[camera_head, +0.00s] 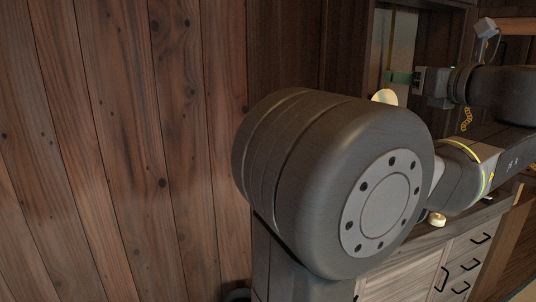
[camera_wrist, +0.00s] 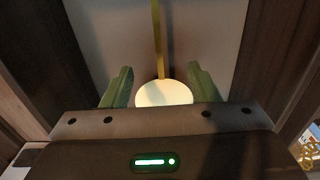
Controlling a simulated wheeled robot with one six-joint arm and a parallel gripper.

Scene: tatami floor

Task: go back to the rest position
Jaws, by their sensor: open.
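My gripper (camera_head: 399,77) is at the upper right in the head view, in front of a pale recessed panel. In the wrist view its two green fingers (camera_wrist: 159,70) stand wide apart. A pale, glowing round thing (camera_wrist: 163,93) shows between them, low in the picture, with a yellow rod (camera_wrist: 158,38) rising above it. I cannot tell its distance from the fingers, but nothing looks gripped. A similar pale rounded thing (camera_head: 385,97) shows below the gripper in the head view, partly hidden by my arm.
A wood plank wall (camera_head: 130,150) fills the left. A wooden cabinet with black-handled drawers (camera_head: 465,262) stands at lower right, with a small pale round object (camera_head: 437,219) on top. A yellow chain-like thing (camera_head: 466,118) hangs at right. Dark uprights (camera_wrist: 30,60) flank the panel in the wrist view.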

